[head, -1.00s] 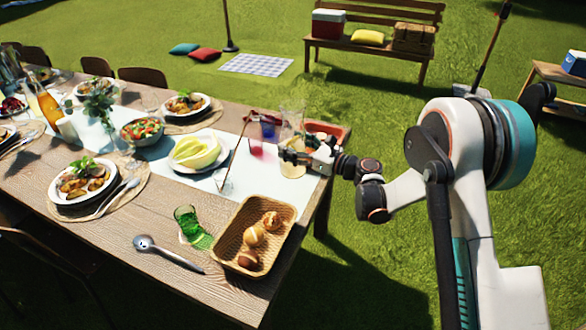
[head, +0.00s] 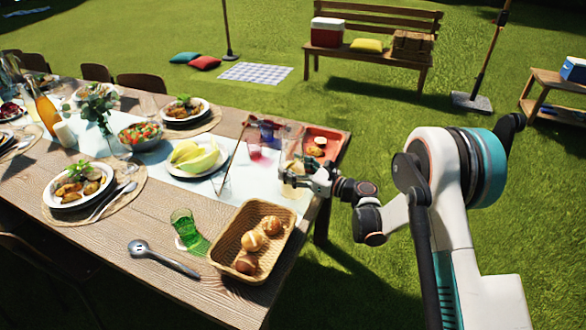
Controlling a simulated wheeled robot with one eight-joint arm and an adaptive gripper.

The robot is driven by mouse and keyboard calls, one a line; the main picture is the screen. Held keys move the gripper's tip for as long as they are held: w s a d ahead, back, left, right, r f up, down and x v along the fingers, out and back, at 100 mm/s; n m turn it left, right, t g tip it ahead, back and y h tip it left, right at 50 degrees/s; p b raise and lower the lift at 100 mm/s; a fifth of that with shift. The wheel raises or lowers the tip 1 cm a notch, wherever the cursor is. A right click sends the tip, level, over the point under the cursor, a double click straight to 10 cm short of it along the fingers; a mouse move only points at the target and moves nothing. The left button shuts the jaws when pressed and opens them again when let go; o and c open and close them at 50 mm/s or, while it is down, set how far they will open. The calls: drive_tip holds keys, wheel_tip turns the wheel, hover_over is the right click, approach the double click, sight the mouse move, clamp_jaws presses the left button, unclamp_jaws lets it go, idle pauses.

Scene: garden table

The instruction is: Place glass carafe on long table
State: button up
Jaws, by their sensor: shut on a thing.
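The long table (head: 115,240) is wooden and runs from the left to the middle of the head view, with a pale runner along its centre. My gripper (head: 290,177) is at the table's right end, shut on the glass carafe (head: 289,160). The carafe is clear and faint against the runner, and the fingers hide part of it. It looks about upright and low over the table end. I cannot tell whether its base touches the table.
A bread basket (head: 225,262) is in front of the gripper. An orange tray (head: 333,143) lies behind it. A thin-framed clear holder (head: 226,178), a plate of melon (head: 222,163) and a green glass (head: 184,224) are to the left. A slotted spoon (head: 165,258) lies near the front edge.

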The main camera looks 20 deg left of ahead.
drive_tip(key=o, duration=2)
drive_tip(key=shift+f, duration=0.1)
drive_tip(key=shift+d+r, duration=0.2)
drive_tip(key=shift+d, duration=0.15)
drive_tip(key=p+v, duration=0.4)
drive_tip(key=v, duration=0.7)
drive_tip(key=shift+s+d, duration=0.15)
